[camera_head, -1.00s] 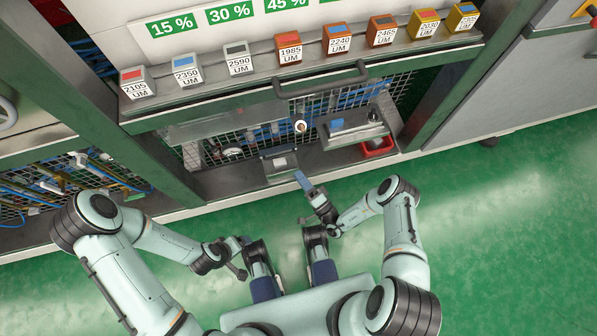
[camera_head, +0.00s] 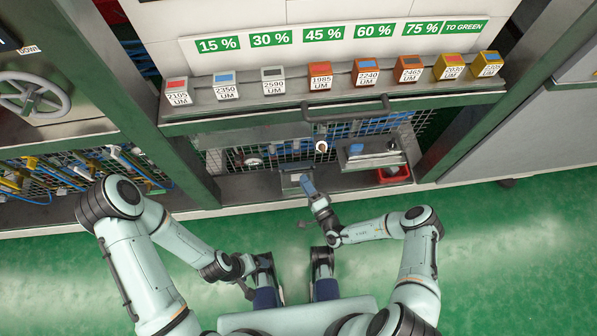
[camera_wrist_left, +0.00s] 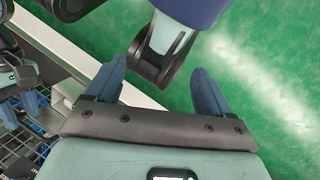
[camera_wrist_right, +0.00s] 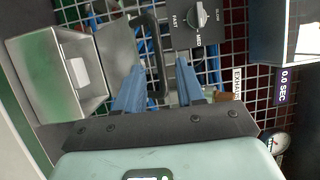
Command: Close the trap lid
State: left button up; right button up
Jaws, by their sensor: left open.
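The trap appears to be the small open metal box (camera_head: 290,190) low in the machine's bay. In the right wrist view it shows at the left as a box (camera_wrist_right: 40,75) with a pale block inside. A grey plate (camera_wrist_right: 117,45) stands along its right side, probably the lid, tilted away from the box mouth. My left gripper (camera_wrist_left: 158,70) is open and empty near my base.
A grey shelf box (camera_head: 370,160) and a red bin (camera_head: 393,176) sit right of the trap. A dark bar handle (camera_head: 345,108) and a row of labelled blocks (camera_head: 320,76) are above. Wire mesh (camera_wrist_right: 75,15) backs the bay. Green floor (camera_head: 500,250) is clear at right.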

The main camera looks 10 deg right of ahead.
aim_at(298, 172)
jog(key=b+x, duration=0.1)
jog(key=x, duration=0.4)
jog(key=shift+w, duration=0.15)
pick_arm(q)
jog(key=shift+w+a+f+t, duration=0.15)
jog(key=shift+w+a+f, duration=0.1)
jog(key=shift+w+f, duration=0.25)
jog(key=shift+w+a+f+t, duration=0.2)
jog(key=shift+w+f, duration=0.1)
jog(key=shift+w, duration=0.25)
pick_arm(e)
grip_shut()
